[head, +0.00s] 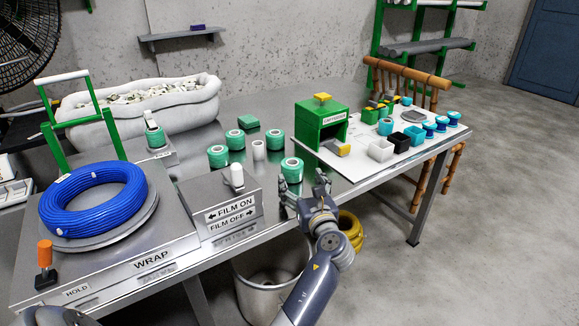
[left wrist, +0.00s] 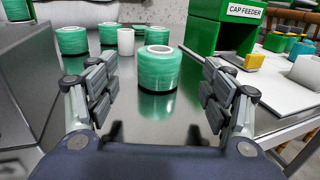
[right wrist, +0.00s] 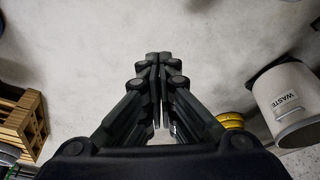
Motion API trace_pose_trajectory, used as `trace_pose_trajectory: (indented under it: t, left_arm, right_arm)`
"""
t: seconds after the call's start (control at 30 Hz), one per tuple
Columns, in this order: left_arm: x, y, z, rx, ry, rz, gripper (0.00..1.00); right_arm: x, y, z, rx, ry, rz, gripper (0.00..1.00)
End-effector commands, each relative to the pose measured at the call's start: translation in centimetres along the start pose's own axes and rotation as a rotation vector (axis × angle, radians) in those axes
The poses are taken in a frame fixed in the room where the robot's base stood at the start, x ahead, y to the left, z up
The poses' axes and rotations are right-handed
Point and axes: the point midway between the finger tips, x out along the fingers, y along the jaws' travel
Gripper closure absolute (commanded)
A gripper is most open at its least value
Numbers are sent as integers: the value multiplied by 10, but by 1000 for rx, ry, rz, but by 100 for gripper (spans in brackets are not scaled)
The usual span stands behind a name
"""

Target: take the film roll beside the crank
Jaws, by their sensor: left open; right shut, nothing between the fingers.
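A green film roll (head: 292,170) stands upright on the steel table, just beyond my left gripper (head: 305,185). In the left wrist view this film roll (left wrist: 156,70) is ahead, between the open fingers (left wrist: 160,100) and apart from them. More green rolls (head: 217,156) stand behind it with a bare white core (head: 258,150). Another green roll (head: 155,137) sits on a holder by the green frame. An orange-handled knob (head: 45,254), possibly the crank, is at the front left of the wrap station. My right gripper (right wrist: 160,60) is shut and empty above the floor.
A blue cable coil (head: 93,198) lies on the turntable at left. The film lever box (head: 230,205) is left of my left gripper. A green cap feeder (head: 321,125) and a white board (head: 350,165) are to the right. A waste bin (right wrist: 297,105) stands on the floor.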

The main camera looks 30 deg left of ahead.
Motion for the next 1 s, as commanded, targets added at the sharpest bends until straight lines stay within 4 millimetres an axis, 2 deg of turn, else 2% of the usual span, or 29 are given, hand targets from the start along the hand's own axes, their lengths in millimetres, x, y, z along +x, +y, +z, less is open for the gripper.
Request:
trace_pose_trajectory:
  t: [0.1, 0.3, 0.43, 0.7, 1.0]
  left_arm:
    - [21, 1, -1, 0, -2, 2, 26]
    - [40, 1, 0, 0, -1, 2, 26]
    - [52, 0, -1, 1, -2, 1, 26]
    - [90, 0, -1, 0, 0, 2, 26]
    - [94, 0, 0, 0, 0, 0, 26]
  right_arm:
    - [-12, 1, 0, 0, 8, 2, 100]
    - [-26, 1, 0, 1, 14, 3, 100]
    - [-26, 1, 1, 1, 14, 3, 100]
    - [-19, 1, 4, 1, 14, 3, 100]
    - [-19, 1, 4, 1, 14, 3, 100]
